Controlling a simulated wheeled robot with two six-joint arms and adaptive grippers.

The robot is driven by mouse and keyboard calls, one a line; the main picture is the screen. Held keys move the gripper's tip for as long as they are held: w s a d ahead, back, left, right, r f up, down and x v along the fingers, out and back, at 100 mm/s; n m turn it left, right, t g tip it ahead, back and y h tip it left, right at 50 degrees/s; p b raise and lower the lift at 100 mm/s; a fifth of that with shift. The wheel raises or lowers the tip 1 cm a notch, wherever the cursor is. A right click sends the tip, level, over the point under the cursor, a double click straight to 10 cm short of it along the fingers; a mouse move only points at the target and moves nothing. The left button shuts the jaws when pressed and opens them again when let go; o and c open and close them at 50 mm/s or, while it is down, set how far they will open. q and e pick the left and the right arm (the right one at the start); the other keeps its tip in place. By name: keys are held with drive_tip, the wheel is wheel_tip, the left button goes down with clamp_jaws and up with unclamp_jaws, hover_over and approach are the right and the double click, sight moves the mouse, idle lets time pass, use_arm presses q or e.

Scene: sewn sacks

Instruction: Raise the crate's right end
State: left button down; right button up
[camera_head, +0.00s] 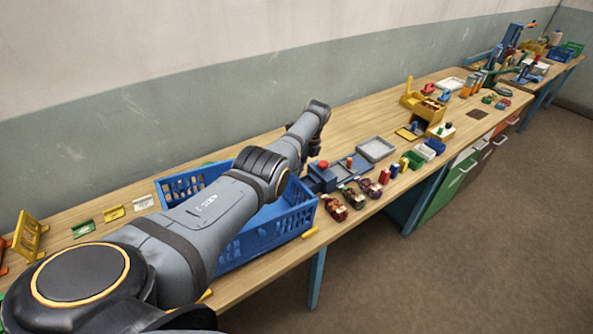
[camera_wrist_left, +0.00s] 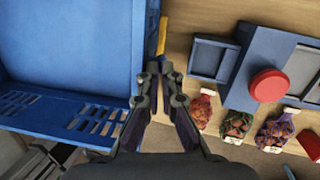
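The blue plastic crate (camera_head: 262,237) stands on the long wooden table, partly hidden behind my left arm. Its slotted walls show, and it looks flat on the table. In the left wrist view the crate (camera_wrist_left: 60,40) fills the left side, with its right end wall running just left of my fingers. My left gripper (camera_wrist_left: 160,66) is at this end wall. Its fingertips look close together; whether the rim is between them I cannot tell. My right gripper is not in view.
Right of the crate are a blue fixture with a red knob (camera_wrist_left: 268,85) and several netted sacks (camera_head: 333,207). A yellow strip (camera_head: 309,232) lies by the crate's near right corner. Small green and yellow cards (camera_head: 114,214) lie left. A wall runs behind the table.

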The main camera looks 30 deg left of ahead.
use_arm(q)
drive_tip(key=shift+s+d+f, duration=0.15)
drive_tip(key=shift+s+f, duration=0.15)
drive_tip(key=shift+f, duration=0.2)
drive_tip(key=shift+s+d+f, duration=0.1)
drive_tip(key=shift+s+f, duration=0.15)
drive_tip(key=shift+f, duration=0.2)
drive_tip(key=c, duration=1.6)
unclamp_jaws()
drive_tip(key=shift+o, duration=0.3)
drive_tip(key=shift+a, duration=0.1)
drive_tip(key=shift+f, duration=0.1)
drive_tip(key=shift+w, duration=0.1)
drive_tip(key=a+v, duration=0.1)
drive_tip(key=v, duration=1.2)
drive_tip(key=shift+w+r, duration=0.35)
drive_tip(key=shift+w, duration=0.05)
drive_tip(key=shift+d, duration=0.1)
